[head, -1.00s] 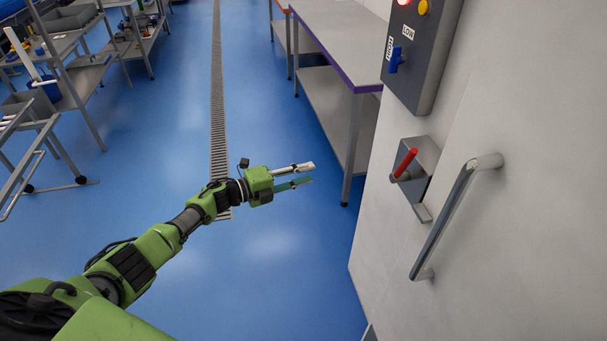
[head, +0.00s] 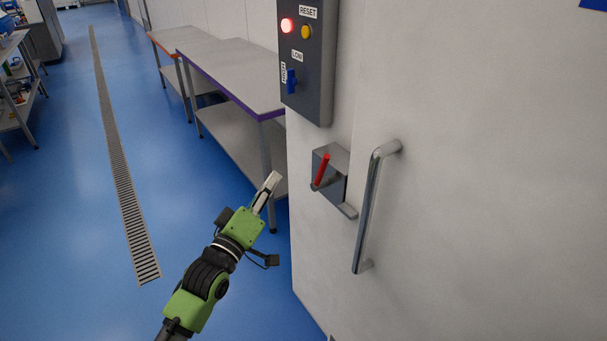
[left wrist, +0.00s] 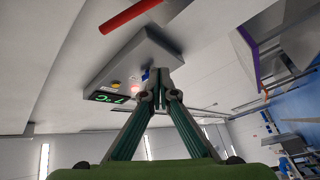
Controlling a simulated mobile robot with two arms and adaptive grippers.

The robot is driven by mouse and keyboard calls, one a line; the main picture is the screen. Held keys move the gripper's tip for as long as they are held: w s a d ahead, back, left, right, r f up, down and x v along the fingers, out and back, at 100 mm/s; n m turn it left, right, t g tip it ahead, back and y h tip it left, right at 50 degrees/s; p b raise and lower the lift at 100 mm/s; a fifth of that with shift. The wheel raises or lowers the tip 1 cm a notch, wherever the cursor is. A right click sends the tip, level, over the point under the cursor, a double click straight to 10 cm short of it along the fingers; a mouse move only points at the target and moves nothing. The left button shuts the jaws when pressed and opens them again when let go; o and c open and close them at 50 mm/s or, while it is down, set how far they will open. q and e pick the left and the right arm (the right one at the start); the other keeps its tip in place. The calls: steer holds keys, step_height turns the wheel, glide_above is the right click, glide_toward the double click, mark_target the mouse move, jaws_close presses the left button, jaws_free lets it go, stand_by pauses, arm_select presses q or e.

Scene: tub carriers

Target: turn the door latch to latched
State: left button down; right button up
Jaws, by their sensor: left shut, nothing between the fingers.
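The door latch is a red lever (head: 322,170) on a grey metal bracket (head: 338,183) fixed to the pale wall. The lever stands nearly upright, leaning slightly right at its top. My left gripper (head: 273,181) is left of the latch, apart from it, fingers shut and empty. In the left wrist view the fingertips (left wrist: 159,94) meet, and a red bar (left wrist: 130,15), which looks like the lever, shows beyond them at the top. My right gripper is not in view.
A long metal door handle (head: 368,212) stands just right of the latch. A dark control box (head: 307,75) with buttons and a blue switch is above it. Steel tables (head: 235,75) stand behind on the left.

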arm_select(q)
steer(key=w+d+r+n+h+p, duration=0.1)
steer(key=w+d+r+n+p, duration=0.1)
steer(key=d+p, duration=0.3)
steer(key=w+d+n, duration=0.1)
steer(key=d, duration=0.3)
steer(key=shift+w+n+g, duration=0.25)
steer(key=shift+n+g, duration=0.05)
steer(key=shift+n, duration=0.1)
steer(key=shift+w, duration=0.1)
